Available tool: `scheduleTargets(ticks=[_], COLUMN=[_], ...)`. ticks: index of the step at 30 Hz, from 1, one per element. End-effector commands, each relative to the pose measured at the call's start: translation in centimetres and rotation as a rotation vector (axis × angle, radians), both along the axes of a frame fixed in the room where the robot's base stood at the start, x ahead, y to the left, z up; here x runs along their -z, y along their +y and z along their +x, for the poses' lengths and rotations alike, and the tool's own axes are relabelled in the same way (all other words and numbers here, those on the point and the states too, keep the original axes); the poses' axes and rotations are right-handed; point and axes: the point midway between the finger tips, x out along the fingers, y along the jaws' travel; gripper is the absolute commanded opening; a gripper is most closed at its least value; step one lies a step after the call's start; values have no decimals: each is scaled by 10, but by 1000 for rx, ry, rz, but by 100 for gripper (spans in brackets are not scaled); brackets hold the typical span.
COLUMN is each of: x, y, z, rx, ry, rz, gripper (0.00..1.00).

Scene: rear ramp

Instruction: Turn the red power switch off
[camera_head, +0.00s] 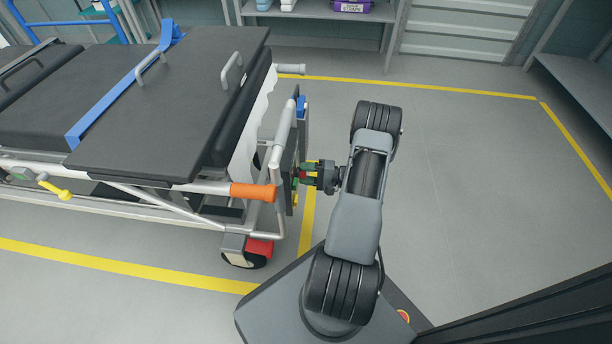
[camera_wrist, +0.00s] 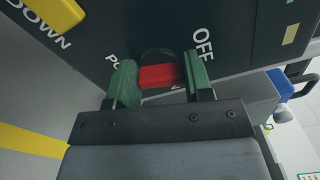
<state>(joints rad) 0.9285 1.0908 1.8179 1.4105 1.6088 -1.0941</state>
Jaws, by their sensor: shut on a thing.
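The red power switch (camera_wrist: 158,76) is in the middle of the wrist view, on a dark control panel (camera_wrist: 135,18). A dark round base shows behind it. My gripper (camera_wrist: 160,82) has its two green fingers on either side of the red handle, shut on it. The word OFF is beside the right finger; other lettering near the switch is partly hidden. I cannot tell exactly which label the handle points to. In the head view my gripper (camera_head: 307,173) reaches left to the panel on the stretcher's end, and the switch is mostly hidden there.
A yellow control (camera_wrist: 55,12) marked DOWN sits at the upper left of the panel. The stretcher (camera_head: 150,110) fills the left of the head view, with an orange handle (camera_head: 253,192) near my gripper. Shelves (camera_head: 320,12) stand at the back. The floor to the right is clear.

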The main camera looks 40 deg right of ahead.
Motion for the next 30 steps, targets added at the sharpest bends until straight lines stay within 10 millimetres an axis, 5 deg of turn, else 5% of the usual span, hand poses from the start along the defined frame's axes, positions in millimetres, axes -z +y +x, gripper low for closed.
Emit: scheduleTargets(ticks=[30], x=[1], y=[0], z=[0], rx=[1], ry=[-190], rz=[-183], gripper=[23])
